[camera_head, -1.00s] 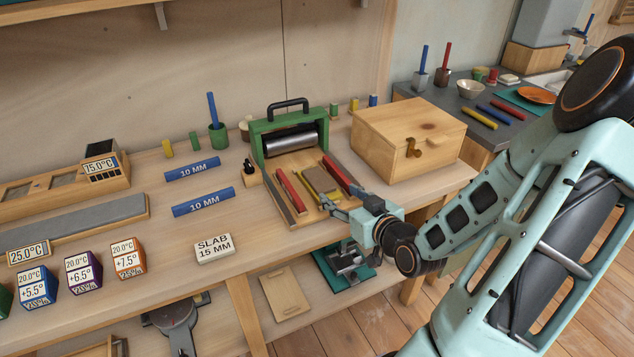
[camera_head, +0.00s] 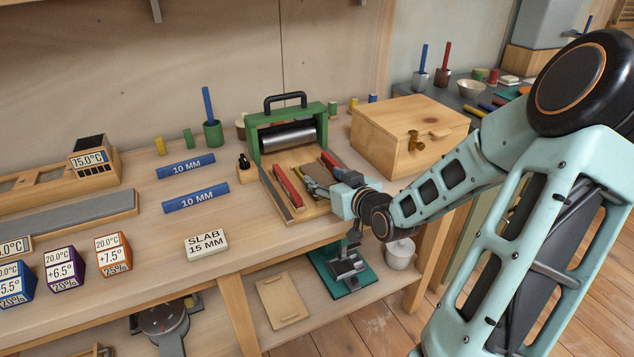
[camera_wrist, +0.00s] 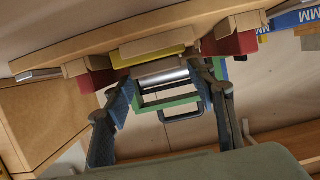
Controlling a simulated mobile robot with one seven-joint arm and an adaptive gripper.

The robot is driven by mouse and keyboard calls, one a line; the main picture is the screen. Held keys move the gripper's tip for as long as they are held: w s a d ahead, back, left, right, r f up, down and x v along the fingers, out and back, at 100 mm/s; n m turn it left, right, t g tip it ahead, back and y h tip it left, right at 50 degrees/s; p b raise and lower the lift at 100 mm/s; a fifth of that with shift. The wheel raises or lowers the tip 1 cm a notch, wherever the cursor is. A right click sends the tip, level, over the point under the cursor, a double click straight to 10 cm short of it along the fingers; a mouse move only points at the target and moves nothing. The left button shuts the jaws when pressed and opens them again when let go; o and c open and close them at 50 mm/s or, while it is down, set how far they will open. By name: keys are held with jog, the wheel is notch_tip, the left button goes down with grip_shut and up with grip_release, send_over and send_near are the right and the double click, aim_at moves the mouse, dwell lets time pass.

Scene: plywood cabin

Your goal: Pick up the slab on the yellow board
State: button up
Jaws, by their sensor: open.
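The slab (camera_head: 314,172) is a small brown block in the bed of the green-framed roller press. In the head view my gripper partly covers it and hides most of the yellow board. The wrist view is upside down; there the yellow board (camera_wrist: 150,57) shows edge-on between two red bars, with a thin brownish strip that looks like the slab (camera_wrist: 155,68) along it. My gripper (camera_head: 309,187) is at the front of the press bed, near the slab. In the wrist view its fingers (camera_wrist: 164,84) are spread apart with nothing between them.
Red bars (camera_head: 288,187) flank the bed, and the roller (camera_head: 288,138) in its green frame (camera_head: 256,145) stands behind. A wooden box (camera_head: 400,140) is close on the right. A white "SLAB 15 MM" block (camera_head: 206,244) and blue "10 MM" rods (camera_head: 196,197) lie left.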

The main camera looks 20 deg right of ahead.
aim_at(317, 177)
jog(key=x, duration=0.2)
jog(key=shift+w+f, duration=0.1)
jog(key=shift+w, duration=0.2)
jog(key=c, duration=1.2)
jog(key=shift+c, duration=0.2)
